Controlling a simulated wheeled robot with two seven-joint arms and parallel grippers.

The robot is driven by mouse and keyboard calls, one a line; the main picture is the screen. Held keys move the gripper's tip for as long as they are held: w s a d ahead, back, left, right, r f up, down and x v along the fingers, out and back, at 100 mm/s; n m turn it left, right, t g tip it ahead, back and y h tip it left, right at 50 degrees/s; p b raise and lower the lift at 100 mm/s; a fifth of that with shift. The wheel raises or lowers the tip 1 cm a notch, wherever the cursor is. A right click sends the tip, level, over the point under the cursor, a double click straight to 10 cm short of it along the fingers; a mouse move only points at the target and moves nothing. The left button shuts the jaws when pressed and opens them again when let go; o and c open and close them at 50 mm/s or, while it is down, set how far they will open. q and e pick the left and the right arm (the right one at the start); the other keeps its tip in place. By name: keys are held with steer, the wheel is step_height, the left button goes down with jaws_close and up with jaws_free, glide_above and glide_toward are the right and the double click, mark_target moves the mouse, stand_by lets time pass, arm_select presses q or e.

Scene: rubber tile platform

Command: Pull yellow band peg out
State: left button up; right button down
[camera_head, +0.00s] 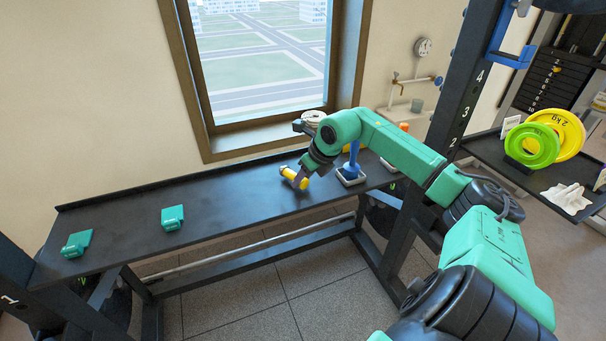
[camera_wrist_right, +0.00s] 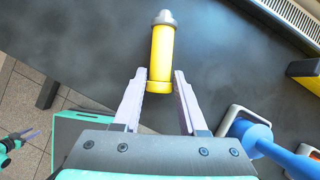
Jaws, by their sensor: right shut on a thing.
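My right gripper (camera_head: 305,174) is shut on a yellow peg (camera_head: 294,178) with a grey tip. In the right wrist view, the fingers (camera_wrist_right: 158,95) close around the near end of the yellow peg (camera_wrist_right: 161,55). Its grey tip points away from the gripper, clear of any holder. Whether it touches the bench cannot be told. A blue peg (camera_head: 351,162) stands in a pale-edged square base (camera_head: 349,181) just right of the gripper. It also shows in the right wrist view (camera_wrist_right: 255,139). A small gripper at the left of the wrist view (camera_wrist_right: 27,134) appears to be my left one.
The dark bench (camera_head: 225,197) is mostly bare left of the gripper. Two teal blocks (camera_head: 172,218) (camera_head: 77,244) lie there. Behind my right arm, an orange-topped item (camera_head: 404,127) shows partly. A dark rack post (camera_head: 455,100) stands at the right, with weight plates (camera_head: 532,146) beyond.

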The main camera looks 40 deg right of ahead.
steer(key=shift+f, duration=0.1)
stand_by(0.3)
steer(key=shift+f, duration=0.2)
steer(key=shift+c, duration=1.9)
jaws_free()
steer(key=shift+s+d+r+b, duration=0.15)
steer(key=shift+s+r+b, duration=0.2)
steer(key=shift+r+b, duration=0.1)
steer(key=b+v, duration=0.2)
steer(key=v, duration=0.3)
steer(key=shift+r, duration=0.1)
steer(key=b+v, duration=0.1)
steer(key=v, duration=0.7)
steer(key=shift+r, duration=0.25)
